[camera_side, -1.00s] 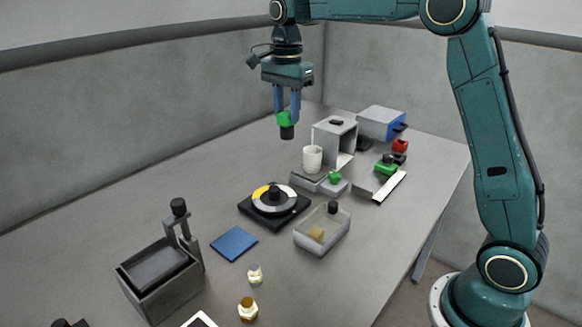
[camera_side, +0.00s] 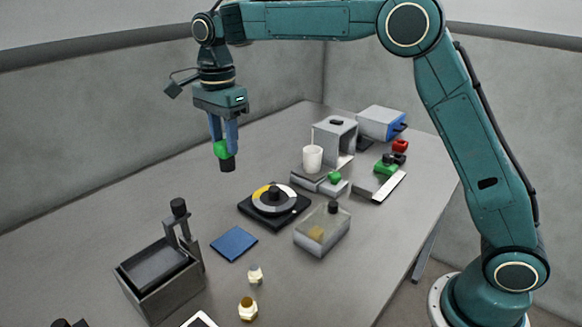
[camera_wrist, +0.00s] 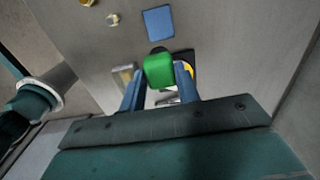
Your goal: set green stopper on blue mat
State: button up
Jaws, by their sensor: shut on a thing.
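The green stopper (camera_side: 221,149), with a dark lower end, is held between the blue fingers of my gripper (camera_side: 223,146). My gripper is shut on it, high above the table. In the wrist view the stopper (camera_wrist: 158,70) sits between the fingertips of my gripper (camera_wrist: 159,80). The blue mat (camera_side: 234,243) lies flat and bare on the table, below the held stopper in the side view. The mat (camera_wrist: 158,22) also shows beyond the stopper in the wrist view.
A black dial base (camera_side: 274,207) stands right of the mat, with a clear bin (camera_side: 322,231) beside it. A grey box with a post (camera_side: 160,275) stands left of the mat. Two small knobs (camera_side: 255,274) (camera_side: 247,309) stand in front. Boxes and a white cup (camera_side: 312,158) stand farther back.

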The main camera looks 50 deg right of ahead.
aim_at(224, 171)
jog(key=shift+a+f, duration=0.1)
jog(key=shift+a, duration=0.55)
notch_tip(224, 171, down, 20)
dwell(0.8)
jog(key=shift+f, duration=0.1)
jog(key=o, duration=1)
jog(key=shift+c, duration=0.2)
notch_tip(224, 171, up, 12)
jog(key=shift+f, duration=0.15)
jog(key=shift+r, duration=0.3)
